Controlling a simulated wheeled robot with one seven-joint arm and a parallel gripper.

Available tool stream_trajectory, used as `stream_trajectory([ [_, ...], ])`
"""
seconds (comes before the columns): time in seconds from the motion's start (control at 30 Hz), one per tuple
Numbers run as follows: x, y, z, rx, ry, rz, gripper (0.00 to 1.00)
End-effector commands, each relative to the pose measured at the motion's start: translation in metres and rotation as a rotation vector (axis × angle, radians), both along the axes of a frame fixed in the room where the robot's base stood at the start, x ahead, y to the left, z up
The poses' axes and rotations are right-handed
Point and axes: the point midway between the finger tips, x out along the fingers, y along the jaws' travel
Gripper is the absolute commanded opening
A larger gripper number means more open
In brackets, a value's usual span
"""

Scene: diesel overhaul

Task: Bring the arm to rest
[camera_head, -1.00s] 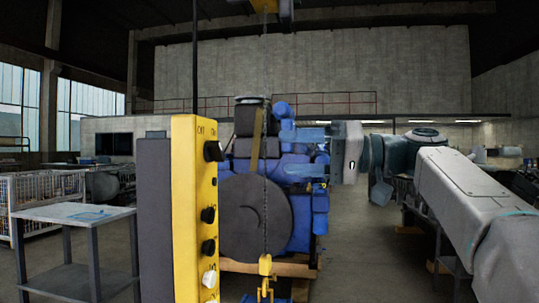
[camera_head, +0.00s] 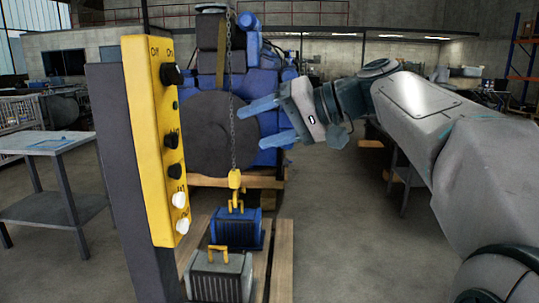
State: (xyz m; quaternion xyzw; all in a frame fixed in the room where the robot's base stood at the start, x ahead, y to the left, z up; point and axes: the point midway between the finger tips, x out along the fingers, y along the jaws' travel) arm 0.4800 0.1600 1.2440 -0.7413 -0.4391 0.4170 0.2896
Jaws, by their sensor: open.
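My gripper (camera_head: 272,121) is in the middle of the head view, at the end of my grey arm, which comes in from the right. Its two blue fingers are spread apart and point left. Nothing shows between them. The gripper overlaps the blue engine (camera_head: 262,88) behind it in the picture, and I see no contact. A yellow control box (camera_head: 155,130) with black and white knobs stands to the left of the gripper, apart from it.
A chain with a yellow hook (camera_head: 235,180) hangs over a blue block (camera_head: 237,228). A grey block (camera_head: 219,275) with a yellow handle sits in front, by wooden beams (camera_head: 281,262). A grey table (camera_head: 45,145) stands left. Floor at lower left is open.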

Motion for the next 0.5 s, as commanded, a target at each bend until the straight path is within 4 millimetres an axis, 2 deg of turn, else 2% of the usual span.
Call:
stream_trajectory([
  [0.13,-0.021,-0.017,-0.048,-0.215,0.141,-0.135,0.64],
  [0.27,-0.050,-0.044,-0.096,-0.409,0.228,-0.234,0.64],
  [0.5,-0.119,-0.105,-0.169,-0.761,0.303,-0.352,0.64],
])
